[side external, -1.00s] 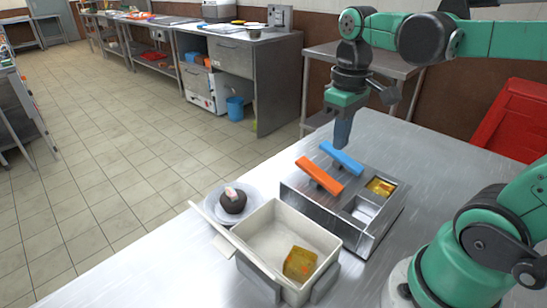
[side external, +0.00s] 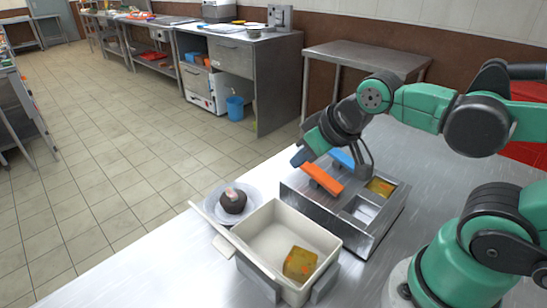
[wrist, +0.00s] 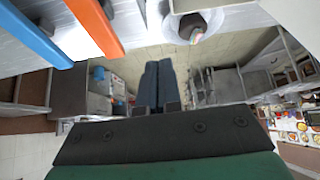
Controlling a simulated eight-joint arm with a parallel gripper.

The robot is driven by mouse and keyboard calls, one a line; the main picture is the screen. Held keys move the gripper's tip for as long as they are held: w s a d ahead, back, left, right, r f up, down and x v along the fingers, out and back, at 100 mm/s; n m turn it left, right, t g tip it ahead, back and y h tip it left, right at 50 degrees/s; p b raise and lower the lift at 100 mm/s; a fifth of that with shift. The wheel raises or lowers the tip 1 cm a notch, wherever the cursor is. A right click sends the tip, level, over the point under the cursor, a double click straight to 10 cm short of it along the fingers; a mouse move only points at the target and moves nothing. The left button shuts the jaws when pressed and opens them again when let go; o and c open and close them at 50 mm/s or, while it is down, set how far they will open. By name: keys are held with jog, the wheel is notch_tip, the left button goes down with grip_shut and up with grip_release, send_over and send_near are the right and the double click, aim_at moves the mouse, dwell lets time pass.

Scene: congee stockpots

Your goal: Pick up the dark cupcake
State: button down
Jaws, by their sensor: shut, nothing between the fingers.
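The dark cupcake (side external: 233,202) has a pale pinkish top and sits on a white plate (side external: 257,190) near the table's left edge. It also shows at the top of the wrist view (wrist: 191,27). My gripper (side external: 298,158) is shut and empty, tilted toward the left over the far side of the metal container. It is above and to the right of the cupcake, clearly apart from it. In the wrist view its shut fingers (wrist: 158,82) point toward the floor and far counters, below the cupcake in the picture.
A metal container (side external: 345,222) with an orange handle (side external: 320,178) and a blue handle (side external: 342,157) stands right of the cupcake. A cream bin (side external: 270,245) with a yellow-orange block (side external: 300,263) stands in front of it.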

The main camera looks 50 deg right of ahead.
grip_release()
dwell(0.4)
jog(key=shift+w, duration=0.1)
jog(key=n+g+y, duration=0.3)
jog(key=n, duration=0.1)
send_near(236, 190)
jog(key=f+n, duration=0.1)
jog(key=w+f+n+g+y, duration=0.1)
jog(key=f+n+y, duration=0.1)
jog(key=shift+w+f, duration=0.3)
jog(key=shift+w, duration=0.1)
jog(key=shift+w+f+n+g+y, duration=0.3)
jog(key=shift+f+g+y, duration=0.1)
jog(key=shift+f, duration=0.1)
jog(key=shift+x, duration=2.85)
